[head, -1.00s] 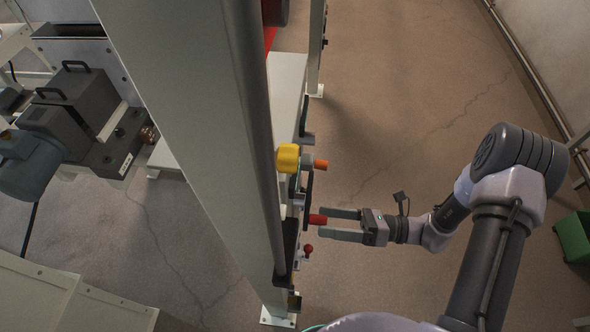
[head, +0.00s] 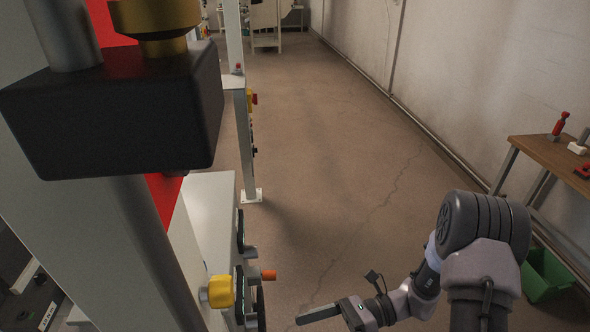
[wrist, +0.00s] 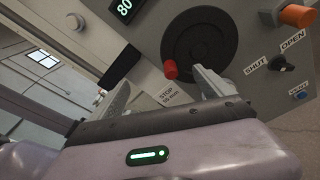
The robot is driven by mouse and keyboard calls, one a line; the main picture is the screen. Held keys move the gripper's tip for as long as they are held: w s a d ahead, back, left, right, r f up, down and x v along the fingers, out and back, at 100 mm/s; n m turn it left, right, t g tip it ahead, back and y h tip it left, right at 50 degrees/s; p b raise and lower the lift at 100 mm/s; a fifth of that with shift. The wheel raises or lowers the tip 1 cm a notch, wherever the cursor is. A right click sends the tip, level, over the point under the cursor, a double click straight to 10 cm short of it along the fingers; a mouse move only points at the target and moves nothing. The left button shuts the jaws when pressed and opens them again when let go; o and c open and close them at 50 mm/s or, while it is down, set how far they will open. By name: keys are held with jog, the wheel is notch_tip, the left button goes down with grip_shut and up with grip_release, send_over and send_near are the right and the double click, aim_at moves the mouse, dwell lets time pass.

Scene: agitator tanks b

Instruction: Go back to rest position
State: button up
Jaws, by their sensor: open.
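My gripper (wrist: 160,88) is open in the wrist view, its two fingers apart with nothing held between them. In the head view the gripper (head: 322,314) is at the bottom, just right of the panel's controls, with one finger clearly visible. In the wrist view a black handwheel (wrist: 200,48) with a red knob (wrist: 170,69) is close beyond the fingers. The right finger overlaps the wheel's lower edge in the picture; I cannot tell whether they touch. An orange knob (wrist: 298,16) and a black switch (wrist: 279,64) between SHUT and OPEN labels lie to the right.
A wooden bench (head: 556,160) with tools stands along the right wall, and a green bin (head: 546,274) is on the floor. The floor aisle (head: 330,130) ahead is clear. A black block (head: 115,115) fills the upper left.

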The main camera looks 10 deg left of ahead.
jog(key=s+d+r+n+t+h+b, duration=0.2)
jog(key=s+d+r+n+t+h, duration=0.2)
jog(key=r+n, duration=0.4)
jog(key=s+d+r+n+t+h+b, duration=0.2)
jog(key=s+d+r+n+t+h, duration=0.2)
jog(key=d+r+n+t+h, duration=0.2)
notch_tip(320, 180, up, 3)
jog(key=n+t+h, duration=0.1)
jog(key=n+h, duration=0.1)
jog(key=h, duration=0.1)
jog(key=shift+h, duration=0.3)
jog(key=shift+s+r, duration=0.1)
dwell(0.3)
